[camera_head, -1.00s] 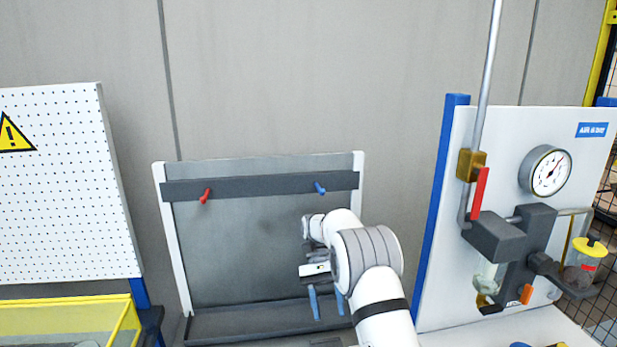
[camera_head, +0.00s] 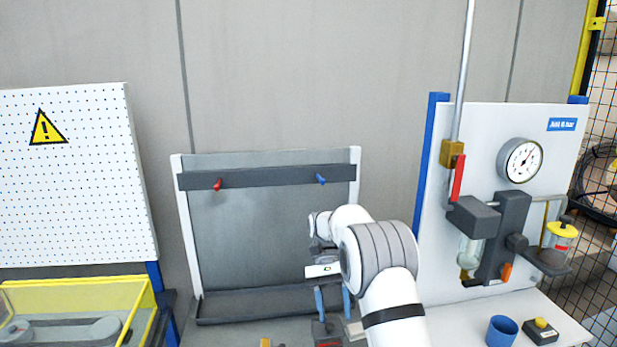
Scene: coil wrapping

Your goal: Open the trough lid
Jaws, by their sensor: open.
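A yellow-framed, see-through lid (camera_head: 75,283) lies at the lower left, over what looks like the trough; grey rounded parts show through it. It looks closed, though its lower part is cut off by the picture edge. My gripper (camera_head: 333,302) hangs near the lower middle, well to the right of the lid, pointing down. Its two blue fingers are apart, with nothing seen between them. A dark and red item (camera_head: 326,334) shows just below the fingers; I cannot tell whether they touch it.
A grey rack panel (camera_head: 270,225) with red and blue pegs stands behind my gripper. A white pegboard (camera_head: 75,190) stands behind the lid. At the right are a gauge panel (camera_head: 560,160), a blue cup (camera_head: 501,331) and a yellow button box (camera_head: 540,331).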

